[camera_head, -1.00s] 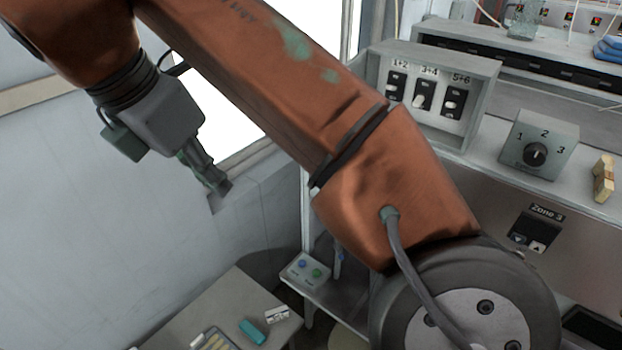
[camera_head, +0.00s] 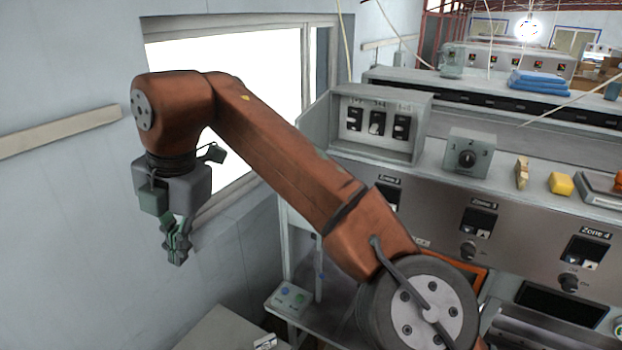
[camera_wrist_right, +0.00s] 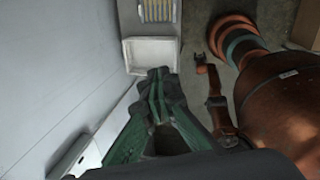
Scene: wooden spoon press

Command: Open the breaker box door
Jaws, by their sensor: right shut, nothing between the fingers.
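The grey breaker box (camera_head: 382,126) stands on top of the console in the head view. Its front shows three dark switches labelled 1+2, 3+4 and 5+6. My right gripper (camera_head: 178,256) hangs fingers down by the wall at the left, well away from the box. It is shut and empty. In the right wrist view its green fingers (camera_wrist_right: 157,80) are together, with the box out of sight. My left gripper does not show in the head view.
A grey dial box (camera_head: 470,153) stands right of the breaker box, then a yellow block (camera_head: 561,183). A small button panel (camera_head: 291,297) sits low on the left. A white tray (camera_wrist_right: 128,58) lies below the gripper. My right forearm crosses before the console.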

